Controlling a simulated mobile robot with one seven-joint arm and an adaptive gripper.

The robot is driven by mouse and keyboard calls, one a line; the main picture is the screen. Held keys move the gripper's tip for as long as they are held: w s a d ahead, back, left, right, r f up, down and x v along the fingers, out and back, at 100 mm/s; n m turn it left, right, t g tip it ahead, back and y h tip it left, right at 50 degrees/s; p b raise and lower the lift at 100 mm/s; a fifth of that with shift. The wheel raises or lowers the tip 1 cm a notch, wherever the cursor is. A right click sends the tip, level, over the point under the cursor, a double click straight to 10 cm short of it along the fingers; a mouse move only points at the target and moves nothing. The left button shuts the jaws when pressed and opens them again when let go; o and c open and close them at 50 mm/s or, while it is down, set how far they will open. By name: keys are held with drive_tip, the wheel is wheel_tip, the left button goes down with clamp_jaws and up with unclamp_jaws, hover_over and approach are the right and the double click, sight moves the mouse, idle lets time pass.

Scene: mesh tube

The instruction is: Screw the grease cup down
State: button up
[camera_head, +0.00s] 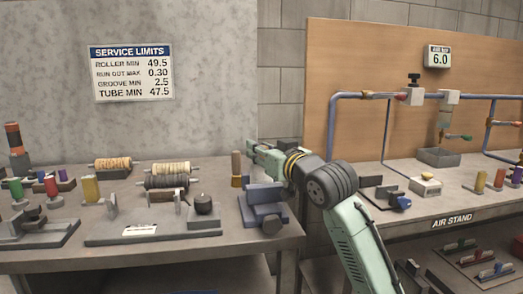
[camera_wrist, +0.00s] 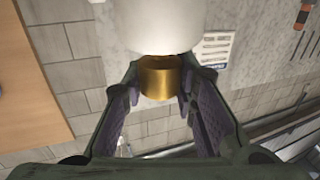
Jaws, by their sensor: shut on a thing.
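In the wrist view a brass-coloured cylindrical piece (camera_wrist: 160,77), which looks like the grease cup, sits between the two fingertips of my gripper (camera_wrist: 161,88). The fingers are shut on its sides. A broad white rounded body (camera_wrist: 155,25) meets it at the top of the picture and hides that end of it. I cannot tell whether the two are threaded together. In the head view my gripper (camera_head: 254,148) reaches left over the back right of the left bench.
A blue-grey fixture (camera_head: 264,205) stands in front of my gripper. Wound rollers (camera_head: 167,181) lie farther left. The air stand (camera_head: 460,185) with its pipes is at the right.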

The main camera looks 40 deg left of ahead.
drive_tip(key=shift+m+t, duration=0.3)
drive_tip(key=shift+t, duration=0.1)
clamp_jaws()
drive_tip(key=shift+s+t+h, duration=0.1)
drive_tip(key=shift+t+h, duration=0.2)
drive_tip(key=m+t+h, duration=0.3)
drive_tip(key=m+t, duration=0.1)
drive_tip(key=shift+a+t, duration=0.15)
drive_tip(key=shift+t, duration=0.25)
drive_tip(key=m+t+h, duration=0.2)
drive_tip(key=m+h, duration=0.1)
drive_tip(key=h, duration=0.1)
drive_tip(key=m+t+h, duration=0.2)
drive_tip(key=h, duration=0.2)
drive_tip(key=shift+m+p, duration=0.3)
drive_tip(key=shift+m, duration=0.1)
drive_tip(key=m+h+p, duration=0.1)
drive_tip(key=m+h, duration=0.2)
drive_tip(key=h, duration=0.2)
drive_tip(key=m+h+p, duration=0.1)
drive_tip(key=m+h, duration=0.2)
drive_tip(key=h, duration=0.2)
drive_tip(key=shift+r, duration=0.1)
drive_tip(key=m+g+h+p, duration=0.1)
drive_tip(key=m+h+p, duration=0.1)
drive_tip(key=m+h, duration=0.1)
drive_tip(key=shift+h, duration=0.4)
drive_tip(key=shift+m+g+h+p, duration=0.3)
drive_tip(key=shift+m+g+h, duration=0.2)
drive_tip(key=shift+h, duration=0.1)
